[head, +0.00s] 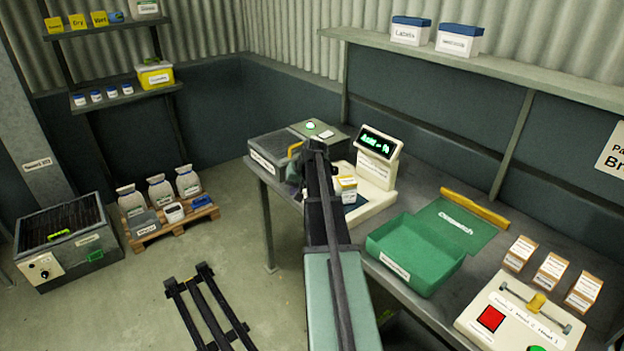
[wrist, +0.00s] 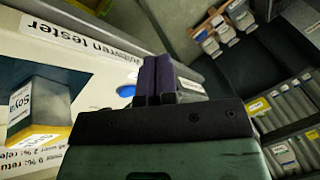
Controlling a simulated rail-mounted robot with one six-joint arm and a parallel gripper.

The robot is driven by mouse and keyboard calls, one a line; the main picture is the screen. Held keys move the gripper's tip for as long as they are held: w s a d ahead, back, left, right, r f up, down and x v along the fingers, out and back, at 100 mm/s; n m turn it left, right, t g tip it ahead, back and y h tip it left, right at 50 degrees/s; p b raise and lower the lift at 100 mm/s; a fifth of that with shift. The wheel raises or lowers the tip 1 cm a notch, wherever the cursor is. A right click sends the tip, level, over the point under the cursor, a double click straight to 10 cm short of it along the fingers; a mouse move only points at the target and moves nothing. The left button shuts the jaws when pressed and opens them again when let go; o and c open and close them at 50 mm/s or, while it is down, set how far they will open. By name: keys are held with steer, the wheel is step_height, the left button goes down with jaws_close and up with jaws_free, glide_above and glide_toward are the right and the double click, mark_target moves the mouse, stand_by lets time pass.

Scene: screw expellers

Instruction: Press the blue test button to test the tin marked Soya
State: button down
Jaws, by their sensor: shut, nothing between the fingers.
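The tester (head: 377,172), a cream machine with a lit green display (head: 377,143), stands on the bench; the display text is too small to read surely. A white and yellow tin (head: 346,188) sits on it. In the wrist view the tin (wrist: 38,105) shows the word Soya. The round blue button (wrist: 126,91) is on the tester's white face, right of the tin. My gripper (wrist: 158,75) is shut and empty, its purple fingers just right of the button. I cannot tell whether they touch the face. In the head view my arm hides the button.
A green tray (head: 415,254) and a green mat (head: 452,227) lie right of the tester. Several small cartons (head: 551,271) and a panel with a red button (head: 491,318) are further right.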

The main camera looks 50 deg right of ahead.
steer(key=w+d+r+t, duration=0.2)
steer(key=w+d, duration=0.2)
steer(key=d, duration=0.4)
steer(key=w+d+r+m+t+h, duration=0.1)
steer(key=w+d+r+t, duration=0.1)
steer(key=d, duration=0.6)
steer(key=shift+w+d+r+t, duration=0.3)
steer(key=shift+w+d, duration=0.1)
steer(key=shift+w, duration=0.45)
steer(key=shift+f, duration=0.15)
step_height(320, 180, down, 9)
steer(key=b, duration=0.8)
steer(key=shift+f+b, duration=0.3)
steer(key=shift+b, duration=0.35)
